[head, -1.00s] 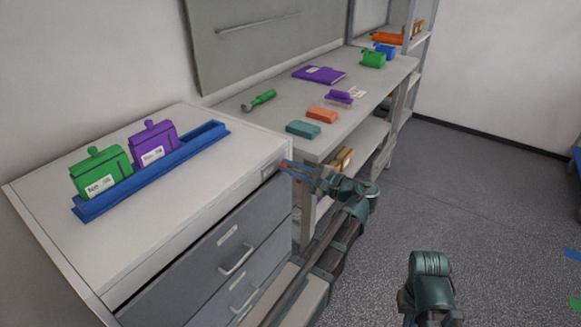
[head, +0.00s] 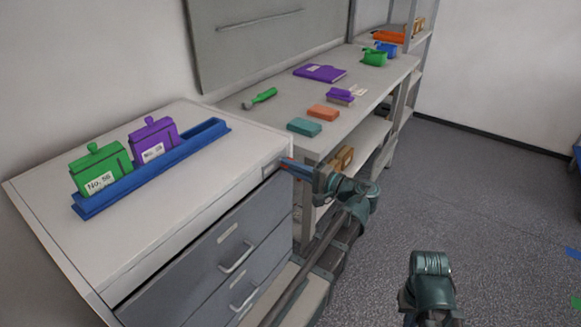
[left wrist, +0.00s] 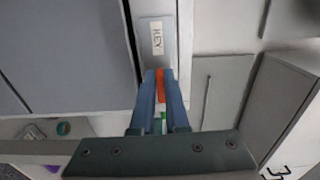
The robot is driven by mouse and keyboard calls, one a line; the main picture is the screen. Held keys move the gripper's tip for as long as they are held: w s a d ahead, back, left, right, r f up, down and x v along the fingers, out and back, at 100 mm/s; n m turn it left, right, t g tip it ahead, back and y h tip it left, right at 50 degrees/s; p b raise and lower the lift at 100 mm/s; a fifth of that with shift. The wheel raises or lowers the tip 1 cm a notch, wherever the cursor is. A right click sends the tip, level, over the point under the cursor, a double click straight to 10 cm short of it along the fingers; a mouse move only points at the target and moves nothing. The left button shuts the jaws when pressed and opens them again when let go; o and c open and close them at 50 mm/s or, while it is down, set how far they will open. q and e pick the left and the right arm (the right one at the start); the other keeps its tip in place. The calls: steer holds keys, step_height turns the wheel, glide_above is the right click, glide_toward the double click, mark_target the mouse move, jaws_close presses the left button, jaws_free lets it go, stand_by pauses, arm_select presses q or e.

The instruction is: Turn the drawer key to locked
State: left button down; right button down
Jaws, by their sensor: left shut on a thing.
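The grey drawer cabinet (head: 150,215) stands at the left, with a small lock plate near the right end of its front top edge. In the left wrist view the plate carries a white label reading KEY (left wrist: 157,38), which appears turned sideways. My left gripper (head: 287,164) is at this plate, with blue fingers. In the left wrist view my left gripper (left wrist: 160,88) is shut on the orange-red key (left wrist: 160,85), which shows between the fingers. The key's inner end at the plate is mostly hidden by the fingers. My right gripper's fingers are not visible.
The drawers below have handles (head: 237,258). A grey workbench (head: 285,105) with a green flashlight (head: 260,98), purple book (head: 319,73) and small blocks stands behind.

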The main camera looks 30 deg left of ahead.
arm_select(q)
steer(key=shift+f, duration=0.1)
stand_by(0.3)
steer(key=c, duration=0.9)
jaws_free()
steer(key=shift+d, duration=0.15)
steer(key=d, duration=0.9)
steer(key=s+d, duration=0.1)
steer(key=d, duration=0.3)
steer(key=shift+s+d, duration=0.1)
steer(key=shift+d, duration=0.2)
